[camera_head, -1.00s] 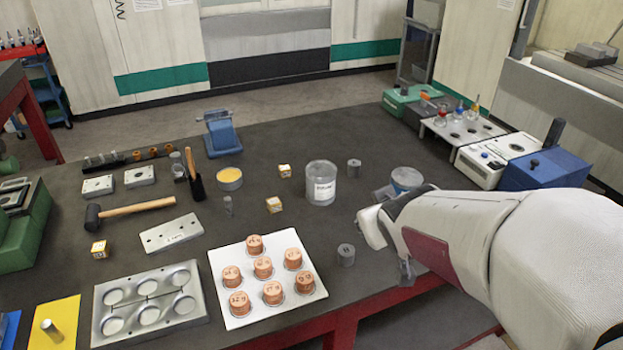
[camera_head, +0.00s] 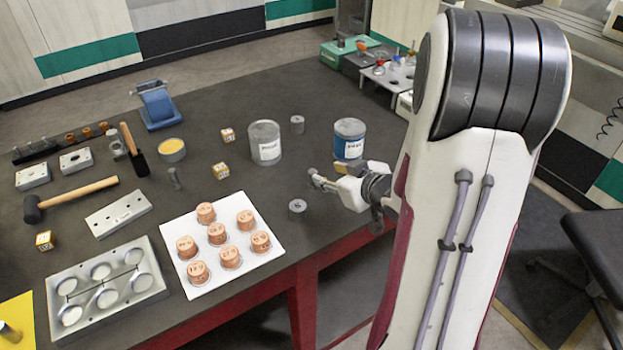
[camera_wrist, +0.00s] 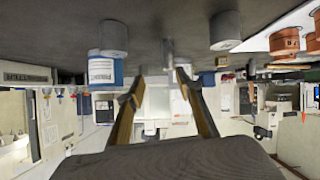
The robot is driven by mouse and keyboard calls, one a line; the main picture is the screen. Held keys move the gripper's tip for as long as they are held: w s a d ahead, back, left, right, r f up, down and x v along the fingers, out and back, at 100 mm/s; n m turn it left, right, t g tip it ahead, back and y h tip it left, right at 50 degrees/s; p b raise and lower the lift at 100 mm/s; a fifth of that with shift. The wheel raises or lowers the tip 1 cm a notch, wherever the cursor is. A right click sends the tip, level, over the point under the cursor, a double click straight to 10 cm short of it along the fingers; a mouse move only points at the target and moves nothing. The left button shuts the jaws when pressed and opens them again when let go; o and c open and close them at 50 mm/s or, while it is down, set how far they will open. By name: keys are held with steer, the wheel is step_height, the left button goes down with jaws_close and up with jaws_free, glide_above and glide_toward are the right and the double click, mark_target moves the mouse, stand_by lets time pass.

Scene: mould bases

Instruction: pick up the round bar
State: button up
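Several plain grey cylinders could be the round bar; I cannot tell which one is. One squat cylinder (camera_head: 297,209) stands right of the white plate, left of and below my gripper. Another (camera_head: 297,124) stands farther back by a grey can. A slim upright one (camera_head: 174,178) stands near the middle, and another cylinder (camera_head: 10,331) lies at the yellow sheet. My gripper (camera_head: 318,179) is above the table's right side, apart from these. In the wrist view, which looks upside down, my gripper (camera_wrist: 160,78) has spread fingers with nothing between them; a grey cylinder (camera_wrist: 225,30) is beyond at upper right.
The white plate (camera_head: 182,225) holds several copper pieces. A blue labelled can (camera_head: 349,140) stands just behind my gripper, and a grey can (camera_head: 264,143) stands back left. A hammer (camera_head: 75,195), mould plate (camera_head: 85,318) and drilled blocks fill the left. Bare tabletop surrounds the squat cylinder.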

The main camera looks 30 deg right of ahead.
mark_target(312, 187)
steer(key=shift+s+f+t+y, duration=0.2)
steer(key=shift+f+t+y, duration=0.15)
steer(key=shift+f, duration=0.5)
steer(key=shift+s+a+f+t+y, duration=0.1)
steer(key=shift+s+f+t+y, duration=0.2)
steer(key=shift+y, duration=0.25)
steer(key=shift+w+f, duration=0.1)
steer(key=shift+w, duration=0.05)
steer(key=shift+x, duration=1.2)
steer(key=shift+w, duration=0.1)
steer(key=shift+a+x, duration=0.1)
steer(key=shift+x, duration=1.15)
steer(key=shift+a+x, duration=0.15)
steer(key=shift+x, duration=1.1)
steer(key=shift+c, duration=0.4)
jaws_close()
